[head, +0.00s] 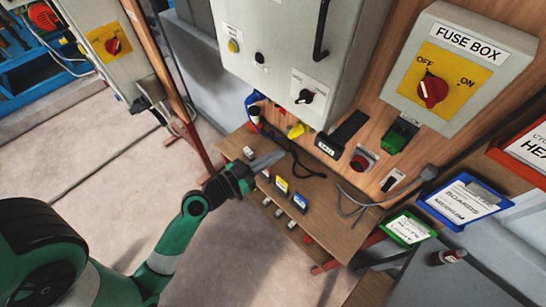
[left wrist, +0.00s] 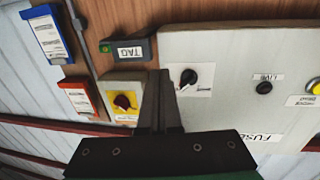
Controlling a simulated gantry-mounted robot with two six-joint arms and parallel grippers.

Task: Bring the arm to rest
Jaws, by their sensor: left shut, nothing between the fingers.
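My left arm, green and black, reaches in from the lower left in the head view. Its gripper (head: 275,158) is above the wooden shelf (head: 335,222), with its grey fingers together and nothing between them. In the left wrist view the gripper's dark fingers (left wrist: 160,92) are closed side by side. They point up in that view between a yellow plate with a red knob (left wrist: 123,101) and a black knob (left wrist: 188,78). I see no contact with either. My right gripper is in neither view.
A grey control cabinet (head: 285,50) and a fuse box (head: 447,70) with a red knob hang on the wooden wall. Several small switches and plugs, including a yellow one (head: 295,131), and a black cable are around the shelf. Open floor (head: 130,180) lies to the left.

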